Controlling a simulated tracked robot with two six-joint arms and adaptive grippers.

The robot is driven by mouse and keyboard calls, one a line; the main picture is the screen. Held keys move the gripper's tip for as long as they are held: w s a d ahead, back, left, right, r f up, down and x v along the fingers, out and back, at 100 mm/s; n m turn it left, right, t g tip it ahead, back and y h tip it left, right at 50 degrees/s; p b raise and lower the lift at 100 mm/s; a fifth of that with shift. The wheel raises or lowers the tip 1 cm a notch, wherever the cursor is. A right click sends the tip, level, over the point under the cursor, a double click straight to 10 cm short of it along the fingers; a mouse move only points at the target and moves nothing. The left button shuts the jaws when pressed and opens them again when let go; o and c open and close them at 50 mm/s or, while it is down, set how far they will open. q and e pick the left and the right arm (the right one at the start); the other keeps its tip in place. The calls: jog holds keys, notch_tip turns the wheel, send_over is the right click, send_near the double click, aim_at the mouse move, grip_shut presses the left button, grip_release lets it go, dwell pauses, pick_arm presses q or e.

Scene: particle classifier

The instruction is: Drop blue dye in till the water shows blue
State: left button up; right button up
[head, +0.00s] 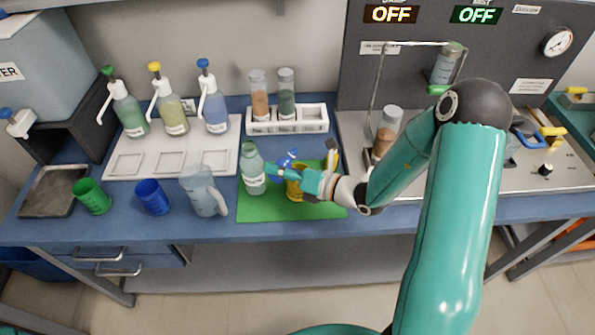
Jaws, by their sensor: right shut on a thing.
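A clear, pale green bottle (252,171) with a white label stands upright at the left of the green mat (272,211). The liquid in it shows no clear blue. My right gripper (279,171) reaches in from the right, low over the mat and close to the bottle's right side. It appears shut on a small blue dye dropper (288,157), partly hidden by its fingers. I cannot tell whether the dropper touches the bottle. A yellow cup (296,187) stands just below the gripper, partly covered by it. My left gripper is not in view.
A clear jug (203,192), a blue cup (153,197) and a green cup (92,197) stand left of the mat. A white rack (304,122) holds two tubes. A grey apparatus stands right.

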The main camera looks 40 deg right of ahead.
jog(key=shift+a+f+m, duration=0.2)
jog(key=shift+f+m, duration=0.05)
jog(key=shift+m, duration=0.25)
dwell(1.3)
jog(key=shift+a+r+m+t+y, duration=0.2)
jog(key=shift+r+m+t+y, duration=0.25)
jog(key=shift+m, duration=0.35)
dwell(1.8)
jog(key=shift+a+f+m+t+b, duration=0.1)
jog(key=shift+f+m+t+b, duration=0.15)
jog(key=shift+m, duration=0.3)
jog(key=shift+a+f+m+t+b, duration=0.1)
jog(key=shift+f+m+t+b, duration=0.15)
jog(key=shift+m, duration=0.3)
dwell(2.5)
